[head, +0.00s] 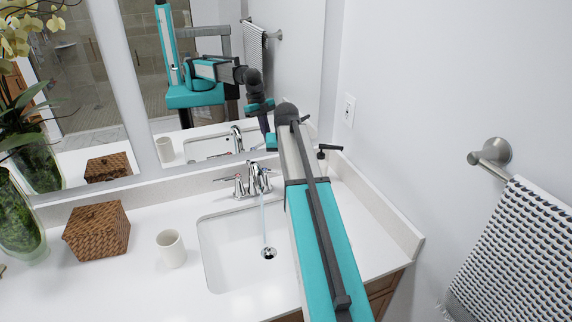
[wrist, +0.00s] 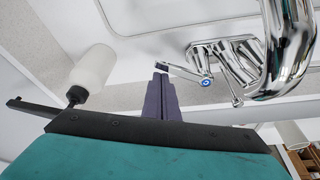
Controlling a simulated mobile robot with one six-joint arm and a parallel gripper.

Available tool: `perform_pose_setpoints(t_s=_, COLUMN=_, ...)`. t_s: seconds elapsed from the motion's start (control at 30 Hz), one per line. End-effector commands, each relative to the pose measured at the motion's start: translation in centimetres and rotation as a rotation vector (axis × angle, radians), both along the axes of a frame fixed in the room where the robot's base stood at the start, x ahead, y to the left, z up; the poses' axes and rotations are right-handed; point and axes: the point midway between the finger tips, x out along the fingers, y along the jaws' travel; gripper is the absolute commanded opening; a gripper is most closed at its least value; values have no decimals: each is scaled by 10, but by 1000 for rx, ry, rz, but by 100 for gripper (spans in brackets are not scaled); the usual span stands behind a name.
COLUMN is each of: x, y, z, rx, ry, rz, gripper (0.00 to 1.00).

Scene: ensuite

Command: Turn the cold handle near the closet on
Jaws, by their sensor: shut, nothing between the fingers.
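The chrome faucet (head: 252,180) stands behind the sink, and a thin stream of water runs from its spout to the drain. In the wrist view the cold handle (wrist: 206,82) has a blue mark, and its lever points left. My gripper (wrist: 160,80) is shut and empty, its dark fingers close together just beside the lever's outer end. I cannot tell whether they touch it. In the head view my arm hides the gripper and part of the area right of the faucet.
A white bottle with a black pump (wrist: 93,68) stands near my gripper. A cup (head: 171,249) and woven box (head: 97,230) stand left of the sink (head: 222,270). The mirror (head: 215,75) is behind; a towel (head: 520,255) hangs at right.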

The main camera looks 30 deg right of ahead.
Motion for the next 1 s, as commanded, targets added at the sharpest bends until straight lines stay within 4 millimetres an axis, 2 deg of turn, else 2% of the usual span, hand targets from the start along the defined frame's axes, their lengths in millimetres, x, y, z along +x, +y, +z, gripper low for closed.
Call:
perform_pose_setpoints(t_s=0.7, x=-13, y=19, z=77, rx=0, ry=0, rz=0, gripper=0)
perform_pose_setpoints(t_s=1.0, x=-16, y=22, z=90, rx=0, ry=0, rz=0, gripper=0)
